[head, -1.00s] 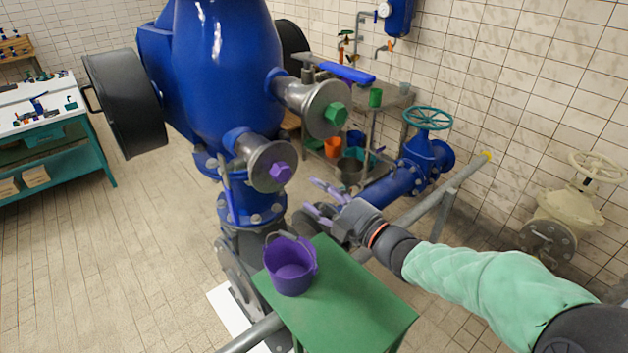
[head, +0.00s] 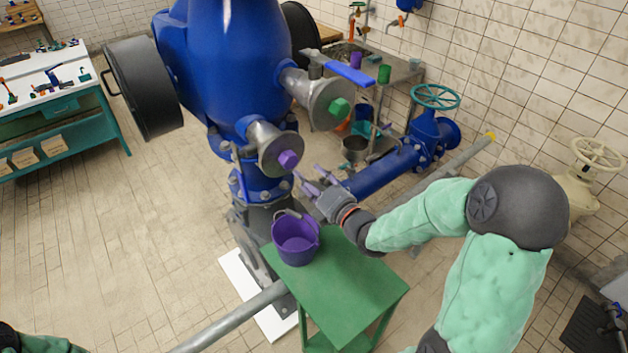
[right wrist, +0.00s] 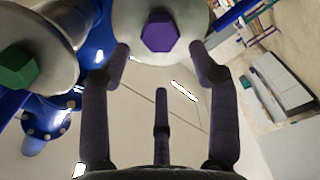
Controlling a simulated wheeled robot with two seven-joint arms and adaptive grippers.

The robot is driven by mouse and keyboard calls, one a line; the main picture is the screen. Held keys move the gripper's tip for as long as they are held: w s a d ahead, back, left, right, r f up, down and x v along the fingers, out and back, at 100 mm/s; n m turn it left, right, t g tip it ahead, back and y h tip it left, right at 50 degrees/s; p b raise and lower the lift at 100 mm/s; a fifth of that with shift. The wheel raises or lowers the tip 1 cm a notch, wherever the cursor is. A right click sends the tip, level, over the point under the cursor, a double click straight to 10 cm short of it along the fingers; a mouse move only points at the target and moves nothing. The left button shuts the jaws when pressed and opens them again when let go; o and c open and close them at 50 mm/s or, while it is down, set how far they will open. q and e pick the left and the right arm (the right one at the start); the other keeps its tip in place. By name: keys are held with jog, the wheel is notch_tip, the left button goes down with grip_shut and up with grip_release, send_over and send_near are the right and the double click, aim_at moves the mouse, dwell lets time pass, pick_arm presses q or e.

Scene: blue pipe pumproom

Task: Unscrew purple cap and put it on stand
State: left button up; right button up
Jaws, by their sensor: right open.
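The purple hexagonal cap (head: 288,160) sits on the end of a grey flanged outlet low on the blue vessel. In the right wrist view the cap (right wrist: 160,31) is ahead of my fingers, centred between the two outer fingertips, with a gap to it. My right gripper (head: 312,179) is open and empty, just right of and below the cap in the head view. The green stand (head: 352,300) is below, with a purple bucket (head: 296,240) on its far left corner. My left gripper is out of view; only part of the left arm shows at the lower left.
A green cap (head: 339,107) on another outlet, with a blue lever (head: 350,74) above it, is close at the upper right. A grey pipe (head: 230,318) runs past the stand. Most of the green stand top is bare.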

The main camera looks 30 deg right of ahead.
aim_at(291, 164)
jog(key=w, duration=0.2)
jog(key=w+p, duration=0.1)
jog(key=w, duration=0.1)
jog(key=shift+w+a+r, duration=0.1)
jog(key=shift+w+a, duration=0.1)
jog(key=shift+w, duration=0.1)
jog(key=w+b, duration=0.2)
jog(key=w, duration=0.1)
jog(key=shift+a+f, duration=0.15)
jog(key=shift+f, duration=0.05)
jog(key=shift+w+r+b, duration=0.1)
jog(key=shift+w+b, duration=0.25)
jog(key=shift+w, duration=0.45)
